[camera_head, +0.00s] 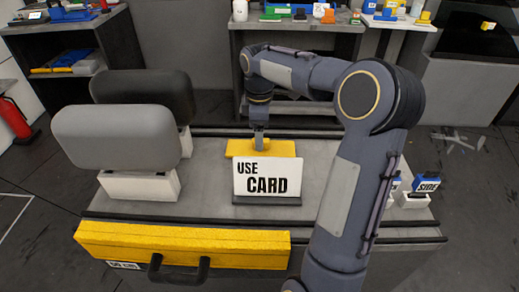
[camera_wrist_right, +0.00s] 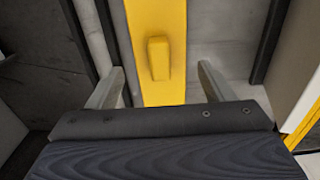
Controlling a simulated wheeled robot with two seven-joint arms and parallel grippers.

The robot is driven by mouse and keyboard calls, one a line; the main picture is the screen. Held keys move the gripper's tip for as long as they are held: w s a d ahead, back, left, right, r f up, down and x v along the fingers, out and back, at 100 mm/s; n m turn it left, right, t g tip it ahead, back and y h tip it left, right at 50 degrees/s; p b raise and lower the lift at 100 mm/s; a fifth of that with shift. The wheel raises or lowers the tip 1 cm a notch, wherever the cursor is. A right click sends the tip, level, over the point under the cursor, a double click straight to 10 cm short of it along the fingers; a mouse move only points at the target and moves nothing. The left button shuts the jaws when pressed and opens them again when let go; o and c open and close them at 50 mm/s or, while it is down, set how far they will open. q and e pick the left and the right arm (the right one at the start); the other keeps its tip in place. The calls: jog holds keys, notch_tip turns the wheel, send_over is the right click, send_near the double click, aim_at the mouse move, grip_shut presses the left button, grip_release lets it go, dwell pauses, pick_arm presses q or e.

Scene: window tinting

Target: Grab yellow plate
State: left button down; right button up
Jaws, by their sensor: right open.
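The yellow plate (camera_head: 236,148) lies flat on the grey workbench, behind the "USE CARD" sign that hides part of its front edge. In the right wrist view the yellow plate (camera_wrist_right: 160,20) runs up the middle, with a raised yellow block (camera_wrist_right: 158,58) on it. My right gripper (camera_head: 259,143) points down over the plate. In its wrist view the right gripper (camera_wrist_right: 160,70) is open, one finger on each side of the plate and block. I cannot tell whether the fingers touch the plate. My left gripper is not in view.
The "USE CARD" sign (camera_head: 267,179) stands just in front of the plate. Two rounded pads, grey (camera_head: 115,136) and black (camera_head: 150,92), stand on the left. A yellow case (camera_head: 190,243) is at the front edge. A small "SIDE" sign (camera_head: 428,186) is on the right.

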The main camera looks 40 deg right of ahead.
jog(key=shift+s+d+f, duration=0.1)
jog(key=shift+f, duration=1.85)
jog(key=c, duration=0.8)
jog(key=shift+o, duration=0.2)
jog(key=shift+r, duration=0.15)
